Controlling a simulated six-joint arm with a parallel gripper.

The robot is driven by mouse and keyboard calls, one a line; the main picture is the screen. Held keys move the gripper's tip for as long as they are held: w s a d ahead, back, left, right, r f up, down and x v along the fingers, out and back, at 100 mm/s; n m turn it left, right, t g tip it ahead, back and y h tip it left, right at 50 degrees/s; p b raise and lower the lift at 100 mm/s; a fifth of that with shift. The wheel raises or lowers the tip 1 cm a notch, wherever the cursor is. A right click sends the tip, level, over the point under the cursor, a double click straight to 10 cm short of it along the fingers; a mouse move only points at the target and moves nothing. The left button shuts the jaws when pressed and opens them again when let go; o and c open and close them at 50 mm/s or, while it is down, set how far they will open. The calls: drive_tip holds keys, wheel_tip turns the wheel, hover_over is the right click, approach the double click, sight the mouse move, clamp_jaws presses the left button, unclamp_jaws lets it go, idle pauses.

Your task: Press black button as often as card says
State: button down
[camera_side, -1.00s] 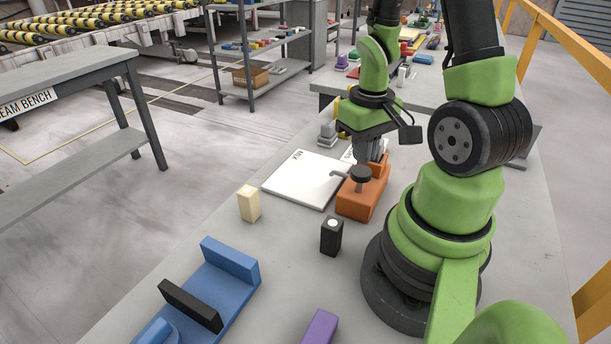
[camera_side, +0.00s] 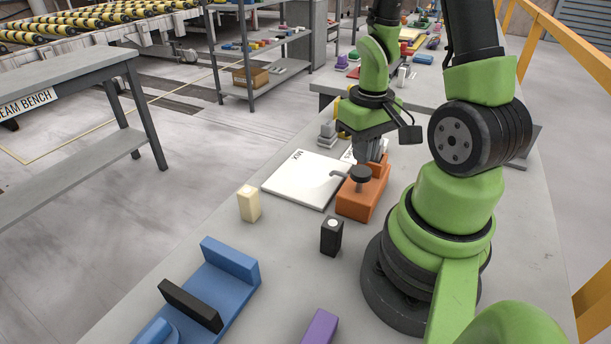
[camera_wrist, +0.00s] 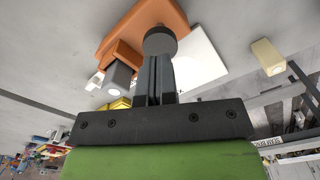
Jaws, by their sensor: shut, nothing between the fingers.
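The black button (camera_side: 361,173) is a round black disc on a stem on an orange box (camera_side: 357,204). In the wrist view the button (camera_wrist: 160,41) shows just beyond my fingertips. My gripper (camera_side: 368,160) is shut and empty, pointing down close to the button; I cannot tell whether it touches. In the wrist view my gripper's (camera_wrist: 160,62) fingers lie together, their tips at the disc's edge. A white board (camera_side: 300,182) marked "MIX" lies beside the box. A white card (camera_side: 348,156) stands behind my gripper, mostly hidden; its marking is not readable.
A cream block (camera_side: 248,204) and a black block with a white top (camera_side: 331,236) stand nearer the camera. A blue holder (camera_side: 225,285) with a black bar (camera_side: 191,304) and a purple block (camera_side: 319,327) are at the front. Grey slab between them is clear.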

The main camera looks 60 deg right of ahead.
sight(361, 170)
drive_tip(key=shift+f, duration=0.15)
idle(0.5)
drive_tip(key=shift+f, duration=2.2)
drive_tip(key=shift+r, duration=2.35)
drive_tip(key=shift+f, duration=2.35)
drive_tip(key=shift+r, duration=2.35)
